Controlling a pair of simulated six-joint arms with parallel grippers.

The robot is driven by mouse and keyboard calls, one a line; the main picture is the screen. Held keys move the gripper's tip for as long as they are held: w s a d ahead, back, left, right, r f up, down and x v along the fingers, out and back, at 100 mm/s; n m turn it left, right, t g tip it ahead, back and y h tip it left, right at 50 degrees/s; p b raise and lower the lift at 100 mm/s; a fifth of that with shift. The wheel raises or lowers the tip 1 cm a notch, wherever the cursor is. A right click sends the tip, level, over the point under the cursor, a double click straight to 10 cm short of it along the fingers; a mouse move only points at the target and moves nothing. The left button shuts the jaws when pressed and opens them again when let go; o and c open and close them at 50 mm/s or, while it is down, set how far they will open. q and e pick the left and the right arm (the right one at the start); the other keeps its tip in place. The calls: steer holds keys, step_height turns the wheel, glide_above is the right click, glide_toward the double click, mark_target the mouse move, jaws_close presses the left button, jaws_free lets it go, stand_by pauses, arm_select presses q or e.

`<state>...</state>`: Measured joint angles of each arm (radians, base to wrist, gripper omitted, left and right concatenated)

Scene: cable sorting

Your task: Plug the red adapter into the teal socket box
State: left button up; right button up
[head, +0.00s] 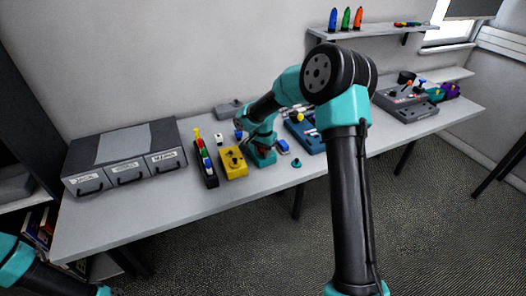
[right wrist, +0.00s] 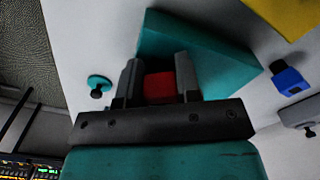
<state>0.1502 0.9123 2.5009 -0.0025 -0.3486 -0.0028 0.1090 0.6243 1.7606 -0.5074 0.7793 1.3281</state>
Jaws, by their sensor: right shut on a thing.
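The teal socket box (head: 264,158) stands on the table near its front edge, just right of a yellow box. It also shows in the right wrist view (right wrist: 212,62), directly beyond my fingers. My right gripper (right wrist: 158,72) is shut on the red adapter (right wrist: 160,87), which sits between its two grey fingers against the teal box in the picture. I cannot tell whether the adapter touches the box or enters it. In the head view my right wrist hides the adapter and much of the box. My left arm shows only at the bottom left; its gripper is out of view.
The yellow box (head: 233,162) and a dark rack (head: 206,168) of coloured pieces stand left of the teal box. A blue piece (head: 283,147), a teal knob-like piece (head: 297,163) and a blue box (head: 303,132) lie right. A grey drawer unit (head: 127,158) fills the left end.

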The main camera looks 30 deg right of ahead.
steer(key=shift+s+f, duration=0.2)
steer(key=shift+f, duration=0.6)
steer(key=o, duration=1)
steer(key=shift+c, duration=1.2)
steer(key=shift+r, duration=0.55)
steer(key=shift+c, duration=0.5)
steer(key=o, duration=0.5)
steer(key=shift+d+r, duration=0.15)
steer(key=shift+r, duration=0.3)
steer(key=shift+o, duration=0.2)
steer(key=shift+w+r, duration=0.2)
steer(key=shift+r, duration=2.55)
